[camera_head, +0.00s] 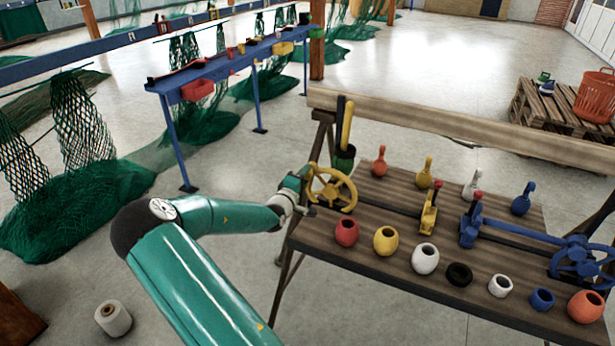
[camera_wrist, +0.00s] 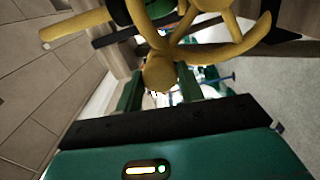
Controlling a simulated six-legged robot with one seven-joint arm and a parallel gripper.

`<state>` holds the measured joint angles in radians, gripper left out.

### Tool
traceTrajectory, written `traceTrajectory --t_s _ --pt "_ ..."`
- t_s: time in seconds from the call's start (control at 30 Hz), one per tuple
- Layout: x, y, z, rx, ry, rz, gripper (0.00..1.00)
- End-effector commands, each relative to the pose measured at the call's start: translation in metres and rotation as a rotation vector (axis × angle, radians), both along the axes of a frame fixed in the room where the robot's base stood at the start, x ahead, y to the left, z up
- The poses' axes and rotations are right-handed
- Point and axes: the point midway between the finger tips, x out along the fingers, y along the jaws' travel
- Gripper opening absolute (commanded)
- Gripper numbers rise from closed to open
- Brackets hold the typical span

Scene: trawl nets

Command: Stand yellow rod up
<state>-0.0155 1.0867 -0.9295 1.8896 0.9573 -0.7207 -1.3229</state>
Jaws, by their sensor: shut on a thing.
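A yellow rod (camera_head: 347,122) stands nearly upright beside a black rod in a green holder (camera_head: 344,160) at the workbench's left end. In the wrist view the yellow rod (camera_wrist: 78,24) points left from the green holder. My gripper (camera_head: 303,190) is at the left side of a yellow handwheel (camera_head: 333,189), in front of and below the rod, apart from it. In the wrist view my gripper (camera_wrist: 160,90) has the handwheel's round yellow knob (camera_wrist: 159,73) between its fingers. My arm hides none of the rod.
Pots line the front of the wooden workbench (camera_head: 400,287). A yellow lever (camera_head: 429,209) with a red top, a blue lever (camera_head: 471,222) and several bottle-shaped pieces stand behind them. A blue handwheel (camera_head: 580,257) is at right. A beam (camera_head: 470,130) runs along the back.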

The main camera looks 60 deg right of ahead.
Motion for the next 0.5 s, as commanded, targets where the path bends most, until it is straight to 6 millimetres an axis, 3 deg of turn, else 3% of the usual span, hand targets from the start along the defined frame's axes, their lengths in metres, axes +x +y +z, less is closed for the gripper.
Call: traceTrajectory --t_s 0.5 --pt "0.0078 0.0020 -0.0064 -0.012 0.079 0.003 0.00"
